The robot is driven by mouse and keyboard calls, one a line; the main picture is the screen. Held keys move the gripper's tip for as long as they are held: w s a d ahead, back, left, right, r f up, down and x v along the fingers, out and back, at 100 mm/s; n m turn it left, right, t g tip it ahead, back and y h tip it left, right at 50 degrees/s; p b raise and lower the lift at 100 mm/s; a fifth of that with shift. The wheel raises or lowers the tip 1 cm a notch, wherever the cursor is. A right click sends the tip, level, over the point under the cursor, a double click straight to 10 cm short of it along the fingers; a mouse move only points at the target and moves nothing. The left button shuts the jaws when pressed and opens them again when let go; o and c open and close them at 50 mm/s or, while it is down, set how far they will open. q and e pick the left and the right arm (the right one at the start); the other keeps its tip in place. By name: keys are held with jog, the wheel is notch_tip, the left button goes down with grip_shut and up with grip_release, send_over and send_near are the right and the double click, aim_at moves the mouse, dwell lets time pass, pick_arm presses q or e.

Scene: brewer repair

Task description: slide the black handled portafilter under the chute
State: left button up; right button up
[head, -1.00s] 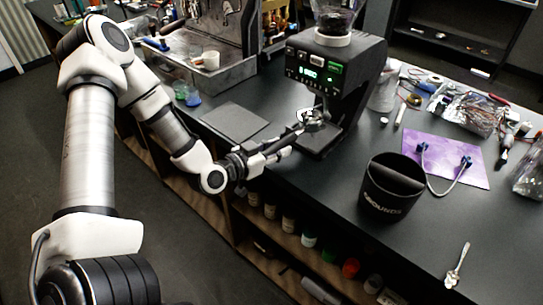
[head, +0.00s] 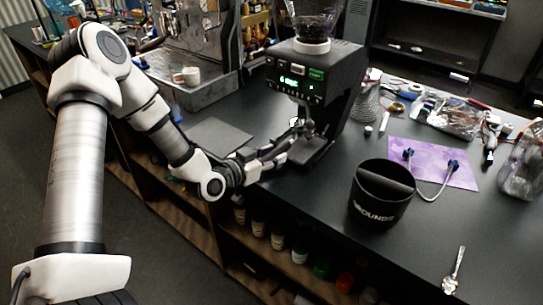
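The black grinder (head: 338,88) stands on the dark counter with its lit display facing me. Its chute area is under the front of the head, partly hidden by the portafilter and my gripper. The portafilter (head: 303,127) shows as a small metal head at the grinder's front, below the display and above the base. Its black handle is mostly hidden in my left gripper (head: 283,147), which appears closed around it. I cannot tell whether the head is exactly under the chute or touches the grinder. My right gripper is not in view.
A black knock box (head: 380,212) stands right of the grinder, near a purple mat (head: 430,160) with a blue-ended cable. A flat dark mat (head: 218,134) lies left of the gripper. An espresso machine (head: 190,60) stands behind. A spoon (head: 453,270) lies at front right.

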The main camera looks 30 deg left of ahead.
pick_arm(q)
jog(key=shift+o, duration=0.9)
jog(key=v, duration=0.6)
jog(key=shift+s+a, duration=0.25)
jog(key=shift+s, duration=0.05)
jog(key=shift+s+d+r, duration=0.15)
jog(key=shift+s, duration=0.25)
